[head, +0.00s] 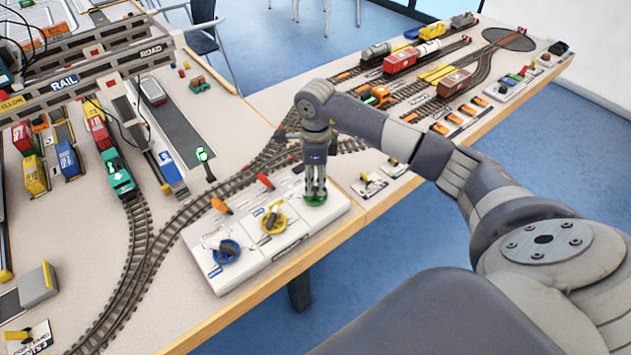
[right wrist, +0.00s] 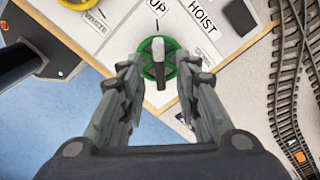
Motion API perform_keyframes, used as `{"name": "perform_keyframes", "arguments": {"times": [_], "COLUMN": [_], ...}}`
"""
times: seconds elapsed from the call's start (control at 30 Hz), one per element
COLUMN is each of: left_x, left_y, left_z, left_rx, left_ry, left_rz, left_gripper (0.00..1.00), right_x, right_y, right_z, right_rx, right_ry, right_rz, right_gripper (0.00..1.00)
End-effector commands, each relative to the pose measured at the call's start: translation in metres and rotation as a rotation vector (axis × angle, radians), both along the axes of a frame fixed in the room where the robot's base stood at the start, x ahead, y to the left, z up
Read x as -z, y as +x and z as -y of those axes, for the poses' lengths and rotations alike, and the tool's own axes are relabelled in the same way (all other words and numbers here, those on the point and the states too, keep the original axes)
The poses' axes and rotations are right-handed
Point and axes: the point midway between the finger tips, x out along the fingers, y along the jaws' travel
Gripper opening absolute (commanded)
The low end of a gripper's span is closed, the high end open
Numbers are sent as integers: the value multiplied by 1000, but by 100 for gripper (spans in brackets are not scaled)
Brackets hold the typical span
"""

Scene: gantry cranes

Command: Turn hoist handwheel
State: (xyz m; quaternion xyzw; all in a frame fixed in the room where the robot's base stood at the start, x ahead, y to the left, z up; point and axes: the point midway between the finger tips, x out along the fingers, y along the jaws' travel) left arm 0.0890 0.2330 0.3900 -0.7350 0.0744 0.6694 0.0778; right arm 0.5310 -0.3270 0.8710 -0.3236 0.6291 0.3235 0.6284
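The green hoist handwheel (head: 315,198) is on the white control panel (head: 290,252), at its right end. In the right wrist view the green wheel (right wrist: 157,60), with its upright light grey knob, is by the words UP and HOIST. My right gripper (head: 315,190) points down over the wheel. In the right wrist view its two fingers (right wrist: 158,75) are apart, one on each side of the wheel, with nothing clearly clamped between them. Whether they touch the rim I cannot tell. My left gripper is not in view.
A yellow handwheel (head: 273,221) and a blue handwheel (head: 226,252) are on the same panel, to the left. Small orange and red levers stand behind them. Model tracks (head: 140,240) run left of the panel. The table's wooden front edge is close to the panel.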

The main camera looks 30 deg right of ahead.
Motion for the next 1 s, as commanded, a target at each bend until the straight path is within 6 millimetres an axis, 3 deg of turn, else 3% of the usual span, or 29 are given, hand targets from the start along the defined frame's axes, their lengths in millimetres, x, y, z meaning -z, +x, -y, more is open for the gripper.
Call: {"name": "perform_keyframes", "arguments": {"times": [0.2,0.47,0.5,0.63,1.0], "left_x": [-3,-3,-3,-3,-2], "left_y": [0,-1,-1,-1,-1], "left_z": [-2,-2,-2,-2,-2], "left_rx": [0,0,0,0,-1], "left_ry": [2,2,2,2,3], "left_rz": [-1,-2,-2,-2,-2], "left_gripper": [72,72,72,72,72], "right_x": [18,20,20,20,20], "right_y": [0,0,0,0,0], "right_z": [0,0,0,0,0], "right_rx": [0,0,0,-1,17], "right_ry": [1,1,1,1,0], "right_rz": [-1,1,1,1,1], "right_gripper": [30,30,28,0,0]}}
